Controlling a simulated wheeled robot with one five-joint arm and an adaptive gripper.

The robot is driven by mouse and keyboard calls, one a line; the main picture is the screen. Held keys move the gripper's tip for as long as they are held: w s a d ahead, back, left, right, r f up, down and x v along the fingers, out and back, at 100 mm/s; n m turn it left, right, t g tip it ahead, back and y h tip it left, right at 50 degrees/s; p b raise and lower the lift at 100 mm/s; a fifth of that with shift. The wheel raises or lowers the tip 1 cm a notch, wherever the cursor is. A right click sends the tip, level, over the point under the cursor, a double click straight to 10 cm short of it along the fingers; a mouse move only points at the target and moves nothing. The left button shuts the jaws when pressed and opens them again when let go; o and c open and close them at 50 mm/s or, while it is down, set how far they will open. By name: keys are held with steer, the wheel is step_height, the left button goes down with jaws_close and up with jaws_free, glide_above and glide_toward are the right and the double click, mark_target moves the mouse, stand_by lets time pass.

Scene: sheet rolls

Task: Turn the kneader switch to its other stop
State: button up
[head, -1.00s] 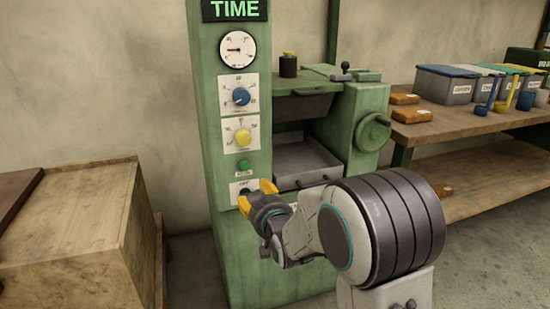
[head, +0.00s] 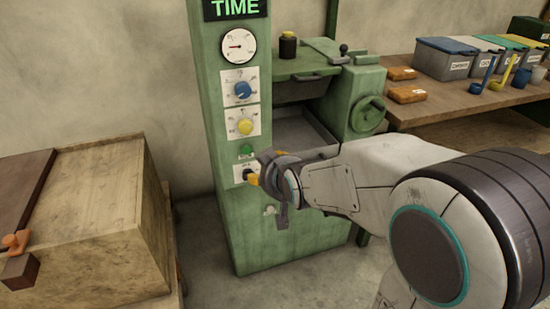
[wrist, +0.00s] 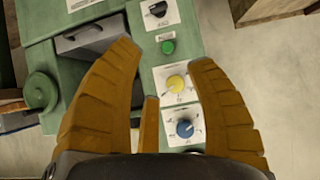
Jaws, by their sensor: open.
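The kneader switch is a dark knob on a white plate (head: 240,174) low on the green machine's front column. In the head view my gripper partly hides it. In the wrist view the switch (wrist: 158,9) shows at the top edge, past my fingertips and apart from them. Its pointer position is hard to read. My gripper (head: 266,166) has orange fingers and is in front of the machine beside the switch plate. In the wrist view the gripper (wrist: 165,58) is open with nothing between its fingers.
Above the switch are a green button (head: 246,150), a yellow knob (head: 245,126), a blue knob (head: 242,89) and a dial gauge (head: 239,46). A wooden crate (head: 90,225) stands at left. A workbench (head: 440,100) with bins is at right, and a handwheel (head: 368,113) is on the machine.

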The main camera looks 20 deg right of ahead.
steer(key=shift+g, duration=0.7)
steer(key=shift+p+v, duration=1.55)
steer(key=shift+v, duration=1)
steer(key=shift+f, duration=0.1)
